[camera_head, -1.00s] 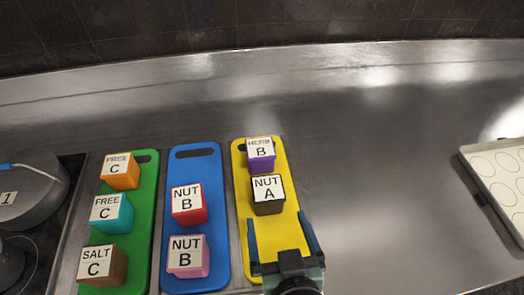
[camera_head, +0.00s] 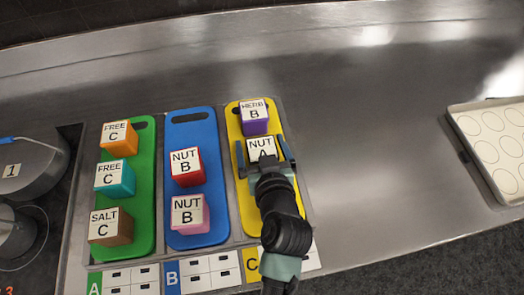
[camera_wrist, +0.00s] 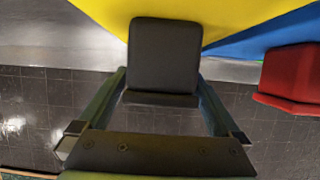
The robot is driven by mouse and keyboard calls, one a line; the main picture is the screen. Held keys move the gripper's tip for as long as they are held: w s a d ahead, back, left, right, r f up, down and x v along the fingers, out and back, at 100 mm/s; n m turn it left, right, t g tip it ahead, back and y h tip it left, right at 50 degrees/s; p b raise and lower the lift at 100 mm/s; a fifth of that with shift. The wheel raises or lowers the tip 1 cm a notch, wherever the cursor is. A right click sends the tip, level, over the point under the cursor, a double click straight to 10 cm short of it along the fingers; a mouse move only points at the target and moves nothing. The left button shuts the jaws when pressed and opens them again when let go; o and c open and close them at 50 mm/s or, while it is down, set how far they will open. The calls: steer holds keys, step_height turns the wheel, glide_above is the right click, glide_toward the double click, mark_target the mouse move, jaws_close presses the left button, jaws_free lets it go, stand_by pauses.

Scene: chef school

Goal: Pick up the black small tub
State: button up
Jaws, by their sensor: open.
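The black small tub (camera_head: 262,145) has a white top label reading NUT A and sits on the yellow board (camera_head: 248,210). My gripper (camera_head: 264,158) is over it, with one finger at its left and one at its right in the head view; the wrist hides its front side. In the wrist view the black tub (camera_wrist: 164,55) shows just ahead of and between the fingertips. My gripper (camera_wrist: 163,82) is open there with a gap to the tub. I cannot tell whether either finger touches it.
A purple tub (camera_head: 254,123) stands close behind the black one. A red tub (camera_head: 186,167) and a pink tub (camera_head: 190,215) stand on the blue board (camera_head: 190,140) at left. The green board (camera_head: 146,160) holds more tubs. Bare counter (camera_head: 360,150) lies at right.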

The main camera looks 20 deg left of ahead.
steer(key=shift+x, duration=0.9)
steer(key=c, duration=1.4)
steer(key=shift+c, duration=0.4)
steer(key=shift+r, duration=0.1)
